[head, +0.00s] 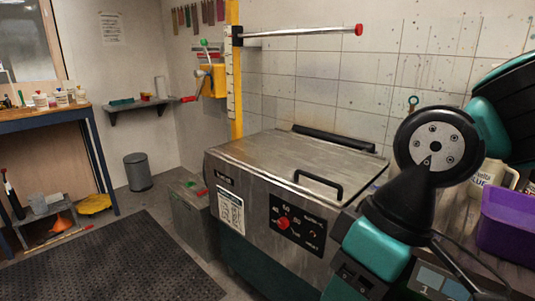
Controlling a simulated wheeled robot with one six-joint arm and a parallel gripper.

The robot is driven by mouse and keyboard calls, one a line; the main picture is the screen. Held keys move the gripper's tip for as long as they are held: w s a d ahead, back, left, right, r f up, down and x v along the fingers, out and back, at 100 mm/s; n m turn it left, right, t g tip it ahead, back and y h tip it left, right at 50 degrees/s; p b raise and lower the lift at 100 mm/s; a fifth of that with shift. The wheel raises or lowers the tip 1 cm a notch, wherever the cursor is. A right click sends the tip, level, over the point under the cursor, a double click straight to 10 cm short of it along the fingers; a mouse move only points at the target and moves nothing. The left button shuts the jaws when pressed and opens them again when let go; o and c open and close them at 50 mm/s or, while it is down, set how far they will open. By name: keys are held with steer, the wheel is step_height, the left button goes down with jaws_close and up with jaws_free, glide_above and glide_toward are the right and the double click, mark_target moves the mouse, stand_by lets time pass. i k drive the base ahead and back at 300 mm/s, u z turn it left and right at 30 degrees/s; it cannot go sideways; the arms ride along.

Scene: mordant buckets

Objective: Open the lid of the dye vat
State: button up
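The dye vat (245,235) is a steel box in the middle of the head view. Its flat metal lid (265,155) is down and looks closed. A black bar handle (320,186) stands on the lid near its front right edge. A dark bar (332,139) runs along the lid's back edge by the wall. The front has a white label and a black panel with a red knob (283,222). My black and teal arm covers the vat's right side. I cannot make out my gripper's fingers in this view.
A horizontal metal rod with a red end (359,30) sticks out above the vat from a yellow post (235,70). A purple bin (508,225) stands at the right. A grey box (190,210) stands left of the vat. A dark floor mat (120,260) lies clear at the left.

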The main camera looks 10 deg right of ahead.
mark_target(333, 168)
steer(key=u, duration=0.05)
steer(key=i, duration=0.9)
steer(key=z, duration=0.4)
